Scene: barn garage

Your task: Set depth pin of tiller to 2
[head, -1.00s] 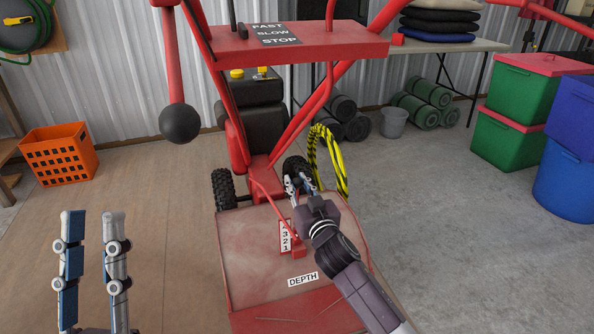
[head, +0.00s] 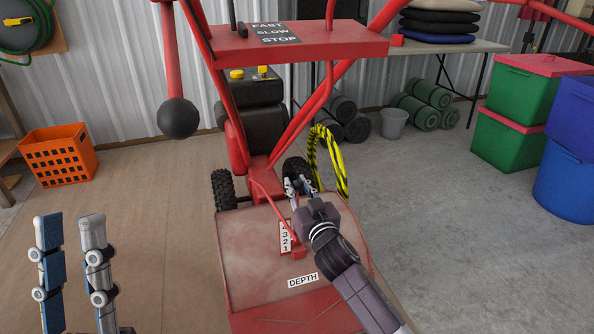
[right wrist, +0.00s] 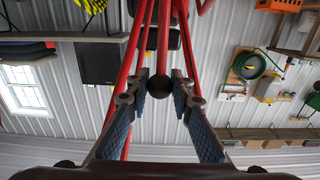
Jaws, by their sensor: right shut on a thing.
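The red tiller (head: 285,45) stands in the middle of the head view. Its rear cover (head: 255,245) carries a DEPTH label (head: 303,280) and a white number strip (head: 285,237). 3, 2 and 1 are readable downwards; the top number is unclear. A small red block (head: 297,252) sits by the strip's lower end, near 1. My right gripper (head: 300,183) is above the cover, beyond the strip. In the right wrist view, a black round knob (right wrist: 161,89) lies between its fingers, which are shut on it. My left gripper (head: 70,222) is open and empty at lower left.
A red handlebar with a black ball (head: 179,118) hangs at left. A black-and-yellow striped loop (head: 329,160) rises beside my right gripper. An orange crate (head: 60,155) stands at left, stacked bins (head: 505,145) at right.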

